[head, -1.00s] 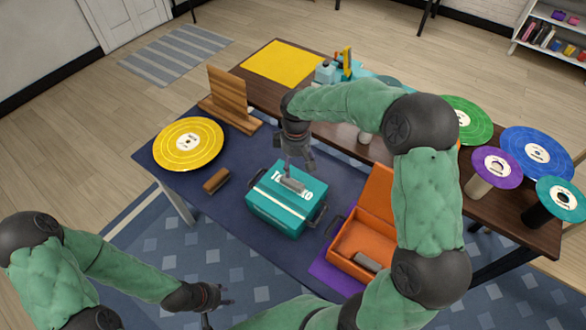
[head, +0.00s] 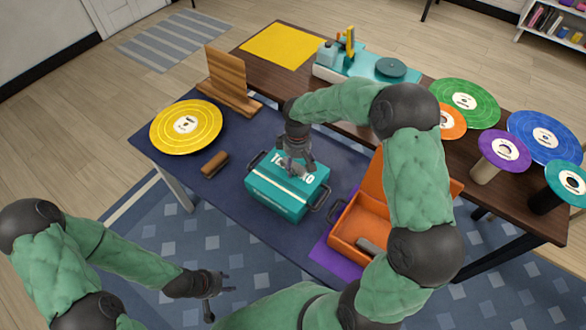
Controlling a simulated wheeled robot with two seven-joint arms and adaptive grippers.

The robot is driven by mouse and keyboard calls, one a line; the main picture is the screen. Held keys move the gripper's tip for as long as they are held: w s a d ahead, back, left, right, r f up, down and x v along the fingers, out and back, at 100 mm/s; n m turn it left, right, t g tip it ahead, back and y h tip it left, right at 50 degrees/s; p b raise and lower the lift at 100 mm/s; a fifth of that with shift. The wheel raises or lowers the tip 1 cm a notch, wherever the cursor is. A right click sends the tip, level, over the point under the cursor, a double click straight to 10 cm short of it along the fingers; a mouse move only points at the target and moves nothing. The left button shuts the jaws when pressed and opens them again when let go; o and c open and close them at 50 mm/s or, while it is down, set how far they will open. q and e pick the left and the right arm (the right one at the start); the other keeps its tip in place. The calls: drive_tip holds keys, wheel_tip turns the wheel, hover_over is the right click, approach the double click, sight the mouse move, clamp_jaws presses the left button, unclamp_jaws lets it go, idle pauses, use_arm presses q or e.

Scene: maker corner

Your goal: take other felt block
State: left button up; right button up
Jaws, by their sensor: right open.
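A grey felt block (head: 294,173) is on the lid of the teal box (head: 278,197), mostly hidden by my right gripper. My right gripper (head: 297,172) is open and points down at the lid, its fingers close around or beside the block; I cannot tell if they touch it. Another grey block (head: 369,246) lies inside the open orange box (head: 345,237), near its front end. My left gripper (head: 228,284) is empty and open, low in front of the table, away from the blocks.
A brown brush-like block (head: 214,163) and a yellow record (head: 186,126) lie on the navy mat (head: 230,200). A wooden rack (head: 232,88) stands behind. Several coloured discs on stands, such as the purple one (head: 504,151), crowd the right. A teal machine (head: 360,67) stands at the back.

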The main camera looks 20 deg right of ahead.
drive_tip(key=shift+f, duration=0.3)
drive_tip(key=c, duration=1)
drive_tip(key=shift+o, duration=0.2)
drive_tip(key=shift+r, duration=0.2)
